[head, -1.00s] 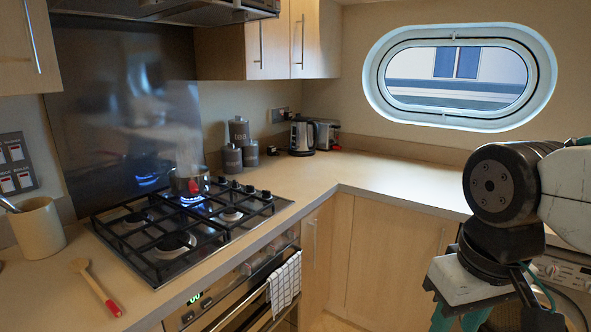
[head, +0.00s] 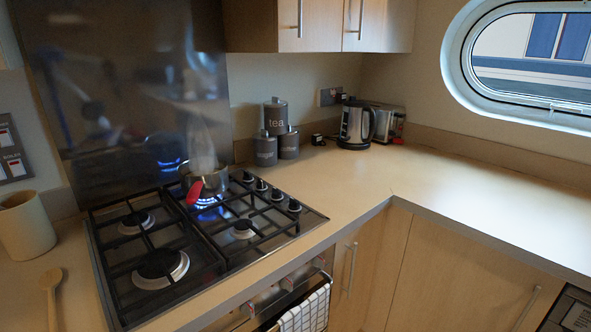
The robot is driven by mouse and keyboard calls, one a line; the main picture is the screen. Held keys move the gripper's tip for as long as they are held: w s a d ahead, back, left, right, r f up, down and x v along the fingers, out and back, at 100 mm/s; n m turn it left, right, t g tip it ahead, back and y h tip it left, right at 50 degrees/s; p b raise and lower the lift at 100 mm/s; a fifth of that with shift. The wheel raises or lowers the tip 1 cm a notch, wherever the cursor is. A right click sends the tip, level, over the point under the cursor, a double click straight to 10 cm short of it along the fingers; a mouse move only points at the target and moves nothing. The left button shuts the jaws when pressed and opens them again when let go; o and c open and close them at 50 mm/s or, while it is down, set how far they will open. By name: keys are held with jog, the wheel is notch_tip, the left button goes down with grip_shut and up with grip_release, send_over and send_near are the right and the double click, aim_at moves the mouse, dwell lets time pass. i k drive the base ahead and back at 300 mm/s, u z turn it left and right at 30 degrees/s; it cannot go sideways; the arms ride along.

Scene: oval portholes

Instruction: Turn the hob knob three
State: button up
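The gas hob (head: 312,221) is set in the counter at lower left in the head view. Several black knobs stand in a row along its right side; the rear one (head: 248,177) is beside the pot and the front one (head: 294,205) is near the hob's corner. The third from the back (head: 277,194) lies between them. No numbers are readable, so I cannot tell which is knob three by label. A small pot (head: 210,178) with a red handle (head: 195,191) steams over a lit blue flame (head: 208,203). My gripper is not in view.
Grey canisters (head: 275,117), a kettle (head: 355,126) and a toaster (head: 390,124) stand at the back. A beige crock (head: 26,227) and wooden spoon (head: 51,290) are left of the hob. A checked towel (head: 305,313) hangs below. The right counter (head: 470,205) is clear.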

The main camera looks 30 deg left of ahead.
aim_at(261, 186)
jog(key=u, duration=0.1)
jog(key=i, duration=0.7)
jog(key=u, duration=0.7)
jog(key=i, duration=0.45)
jog(key=u, duration=0.4)
